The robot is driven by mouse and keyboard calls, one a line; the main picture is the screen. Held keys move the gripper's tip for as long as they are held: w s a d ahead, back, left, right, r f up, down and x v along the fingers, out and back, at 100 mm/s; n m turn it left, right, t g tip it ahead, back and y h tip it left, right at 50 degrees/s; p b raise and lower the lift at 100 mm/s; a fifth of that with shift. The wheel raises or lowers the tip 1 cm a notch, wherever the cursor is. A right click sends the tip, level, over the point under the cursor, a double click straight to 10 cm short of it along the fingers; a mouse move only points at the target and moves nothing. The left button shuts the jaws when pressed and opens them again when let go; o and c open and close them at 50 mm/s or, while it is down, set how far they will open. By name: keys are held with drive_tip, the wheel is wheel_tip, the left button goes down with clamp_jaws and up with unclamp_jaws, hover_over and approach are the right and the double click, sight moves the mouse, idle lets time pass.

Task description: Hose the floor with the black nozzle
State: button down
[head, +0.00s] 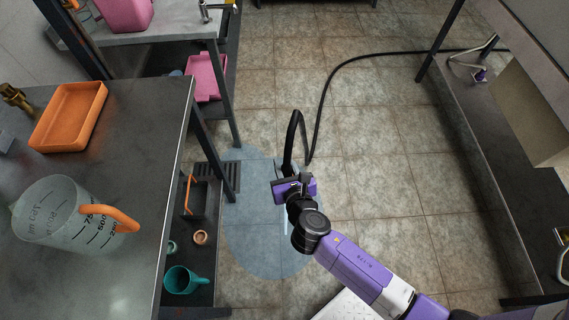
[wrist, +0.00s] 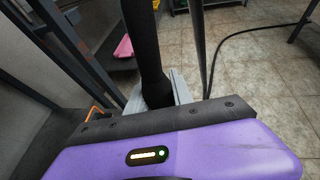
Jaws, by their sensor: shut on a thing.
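My gripper (head: 284,168) is shut on the black nozzle (head: 293,132), which is joined to a black hose (head: 320,110). In the wrist view the nozzle (wrist: 146,50) stands up between the grey fingers. My gripper is over the tiled floor (head: 375,180), right of the dark metal table. A bluish wet-looking patch (head: 265,240) lies on the floor beneath my gripper and along the table's side. A thin pale streak runs down from near my gripper; I cannot tell for certain that it is water. The nozzle's tip is hidden.
A metal table (head: 140,110) at left holds an orange tray (head: 50,148) and a clear measuring jug (head: 50,240). A teal jug (head: 181,279) stands on its lower shelf. A bench (head: 465,140) stands at right. The middle floor is clear except the hose.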

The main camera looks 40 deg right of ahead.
drive_tip(key=shift+w+d, duration=0.1)
idle(0.5)
drive_tip(key=shift+w+d+p, duration=0.45)
drive_tip(key=shift+w+d, duration=0.1)
drive_tip(key=shift+w, duration=0.25)
idle(0.9)
